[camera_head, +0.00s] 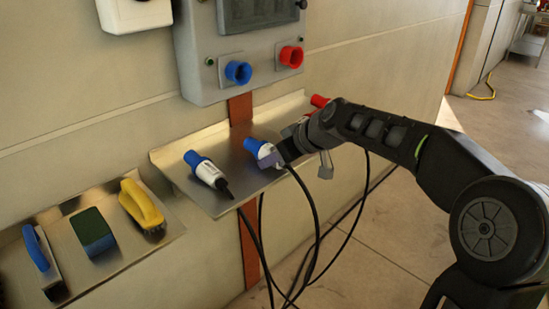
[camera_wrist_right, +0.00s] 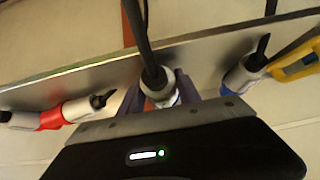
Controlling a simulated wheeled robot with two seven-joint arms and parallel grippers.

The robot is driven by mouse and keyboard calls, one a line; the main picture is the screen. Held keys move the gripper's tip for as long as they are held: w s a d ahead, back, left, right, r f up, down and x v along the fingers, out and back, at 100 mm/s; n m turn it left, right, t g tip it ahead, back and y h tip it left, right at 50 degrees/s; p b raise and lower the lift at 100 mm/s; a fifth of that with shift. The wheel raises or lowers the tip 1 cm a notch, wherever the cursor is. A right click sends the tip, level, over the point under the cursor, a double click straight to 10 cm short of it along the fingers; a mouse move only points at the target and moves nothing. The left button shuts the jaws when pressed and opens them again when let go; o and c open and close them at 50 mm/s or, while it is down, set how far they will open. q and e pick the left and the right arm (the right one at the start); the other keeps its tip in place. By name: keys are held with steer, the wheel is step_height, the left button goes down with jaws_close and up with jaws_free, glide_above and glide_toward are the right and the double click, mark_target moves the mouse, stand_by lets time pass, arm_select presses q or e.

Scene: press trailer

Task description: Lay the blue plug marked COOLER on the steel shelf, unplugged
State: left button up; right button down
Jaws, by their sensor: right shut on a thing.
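The steel shelf (camera_head: 185,182) juts from the wall below the grey socket box. A blue-and-white plug (camera_head: 255,146) is at the shelf's middle, its black cable hanging over the front edge. My right gripper (camera_head: 270,158) is shut on this plug; the right wrist view shows its fingers (camera_wrist_right: 178,88) on both sides of the plug's white body (camera_wrist_right: 157,84). I cannot tell whether the plug touches the shelf. A second blue-and-white plug (camera_head: 206,170) lies free on the shelf to the left. No label can be read, so I cannot tell which is COOLER. My left gripper is not in view.
The box holds an empty blue socket (camera_head: 238,72) and an empty red socket (camera_head: 291,56). A red plug (camera_head: 319,101) is at the shelf's right end, partly behind my arm. A lower left shelf (camera_head: 75,275) holds a yellow brush (camera_head: 141,203), a green-topped block (camera_head: 92,231) and a blue-handled tool (camera_head: 38,250).

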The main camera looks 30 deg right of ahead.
steer(key=c, duration=0.7)
jaws_free()
steer(key=shift+c, duration=0.2)
steer(key=shift+s+r, duration=0.1)
steer(key=v, duration=0.7)
steer(key=shift+s+r, duration=0.2)
steer(key=shift+d, duration=0.15)
